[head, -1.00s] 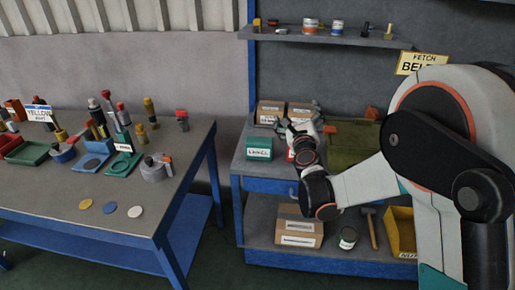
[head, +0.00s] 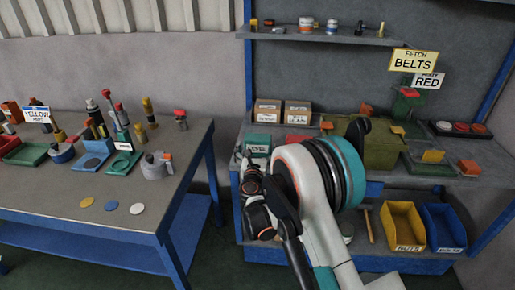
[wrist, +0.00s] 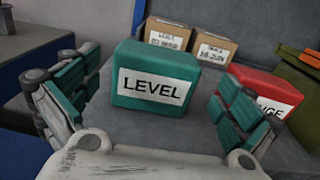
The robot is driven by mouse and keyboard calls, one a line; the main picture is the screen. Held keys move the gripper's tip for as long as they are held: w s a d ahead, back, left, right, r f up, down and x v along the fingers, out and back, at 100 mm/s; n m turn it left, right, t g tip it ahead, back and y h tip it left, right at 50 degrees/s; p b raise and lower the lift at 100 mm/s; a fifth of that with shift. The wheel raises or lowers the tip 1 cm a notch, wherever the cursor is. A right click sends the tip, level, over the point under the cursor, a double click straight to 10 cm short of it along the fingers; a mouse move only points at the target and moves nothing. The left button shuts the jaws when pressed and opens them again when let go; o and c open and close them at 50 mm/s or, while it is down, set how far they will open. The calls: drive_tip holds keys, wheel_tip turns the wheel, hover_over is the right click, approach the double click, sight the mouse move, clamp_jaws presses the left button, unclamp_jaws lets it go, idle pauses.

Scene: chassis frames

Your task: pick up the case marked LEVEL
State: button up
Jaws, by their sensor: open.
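The case marked LEVEL (wrist: 156,62) is a teal box with a white label, upright on the grey bench top, its label facing me in the wrist view. In the head view the case (head: 258,139) stands at the bench's left end, partly hidden by my arm. My gripper (wrist: 157,78) is open, with its teal-padded fingers spread left and right of the case. The case appears just beyond the palm, and I see no finger clearly touching it. In the head view my gripper (head: 249,162) is just in front of the case, small and partly obscured.
A red case (wrist: 268,92) stands close to the right, partly behind the right finger. Two cardboard boxes (wrist: 189,42) stand behind. An olive bin (head: 384,148) is farther right. Yellow (head: 403,222) and blue (head: 443,225) bins sit on the lower shelf.

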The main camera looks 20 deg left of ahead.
sight(257, 143)
drive_tip(key=shift+x, duration=0.75)
drive_tip(key=b+x, duration=0.1)
drive_tip(key=x, duration=0.1)
drive_tip(key=b+x, duration=0.1)
drive_tip(key=x, duration=0.1)
drive_tip(key=shift+a+f, duration=0.1)
drive_tip(key=shift+f, duration=0.1)
drive_tip(key=shift+w+a+r, duration=0.15)
drive_tip(key=shift+w, duration=0.45)
drive_tip(key=shift+c, duration=0.6)
drive_tip(key=c, duration=0.9)
